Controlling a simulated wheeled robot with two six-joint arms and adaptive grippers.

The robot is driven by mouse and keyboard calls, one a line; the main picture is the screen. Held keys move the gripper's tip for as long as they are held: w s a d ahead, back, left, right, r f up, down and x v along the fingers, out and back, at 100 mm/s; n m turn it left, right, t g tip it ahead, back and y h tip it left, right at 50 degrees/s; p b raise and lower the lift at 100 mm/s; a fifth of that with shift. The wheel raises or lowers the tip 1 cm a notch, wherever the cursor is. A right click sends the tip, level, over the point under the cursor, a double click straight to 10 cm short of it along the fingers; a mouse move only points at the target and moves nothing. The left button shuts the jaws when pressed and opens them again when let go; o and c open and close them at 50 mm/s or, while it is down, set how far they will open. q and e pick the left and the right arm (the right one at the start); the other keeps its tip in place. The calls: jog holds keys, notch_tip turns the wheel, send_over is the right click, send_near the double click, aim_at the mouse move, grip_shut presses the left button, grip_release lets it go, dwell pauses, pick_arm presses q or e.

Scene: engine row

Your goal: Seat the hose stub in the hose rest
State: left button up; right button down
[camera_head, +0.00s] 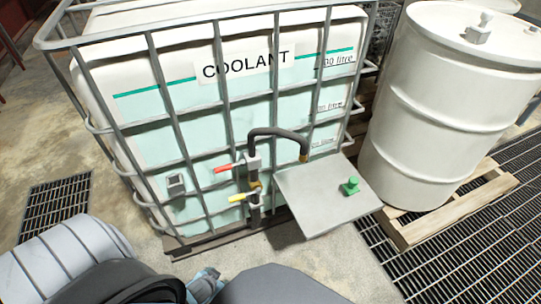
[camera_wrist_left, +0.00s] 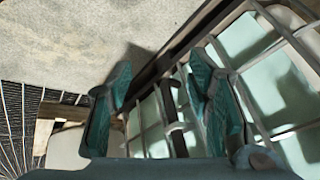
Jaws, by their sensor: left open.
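A black hose (camera_head: 278,132) arches from a grey valve block on the coolant tank. Its brownish end, which looks like the hose stub (camera_head: 304,153), points down at the far edge of a grey plate (camera_head: 325,200); I cannot tell if it touches. A small green fitting (camera_head: 350,186) stands on the plate; I cannot tell whether it is the hose rest. My left gripper (camera_head: 207,284) is at the bottom of the head view, partly hidden by my arm, below and left of the plate. In the left wrist view its teal fingers (camera_wrist_left: 163,95) are apart with nothing gripped.
The caged coolant tank (camera_head: 180,130) fills the middle, with a red-handled valve (camera_head: 223,168) and a yellow-handled one (camera_head: 238,197) on its front. A white drum (camera_head: 430,110) stands on a wooden pallet (camera_head: 455,211) at right. Floor grating (camera_head: 450,265) lies at lower right.

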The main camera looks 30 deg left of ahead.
pick_arm(q)
jog(key=w+a+r+t+y+b, duration=0.1)
jog(key=w+a+r+t+b, duration=0.1)
jog(key=w, duration=0.4)
jog(key=w+a+r+t+b, duration=0.1)
jog(key=w+a+b, duration=0.15)
jog(key=w, duration=0.35)
jog(key=n+t+y+b, duration=0.3)
jog(key=n+t+b, duration=0.1)
jog(key=t+b, duration=0.45)
send_near(250, 147)
jog(key=b+x, duration=0.2)
jog(key=x, duration=0.8)
jog(key=shift+w+a, duration=0.1)
jog(key=shift+w, duration=0.25)
jog(key=shift+w+a, duration=0.1)
jog(key=shift+w, duration=0.25)
jog(key=shift+r, duration=0.15)
grip_shut()
pick_arm(e)
jog(key=w+f, duration=0.4)
jog(key=f, duration=0.3)
jog(key=w+f+t, duration=0.1)
jog(key=w+f, duration=0.3)
jog(key=f, duration=0.4)
jog(key=shift+w+a+f+m+t, duration=0.25)
jog(key=shift+a+m+t, duration=0.05)
jog(key=shift+a, duration=0.05)
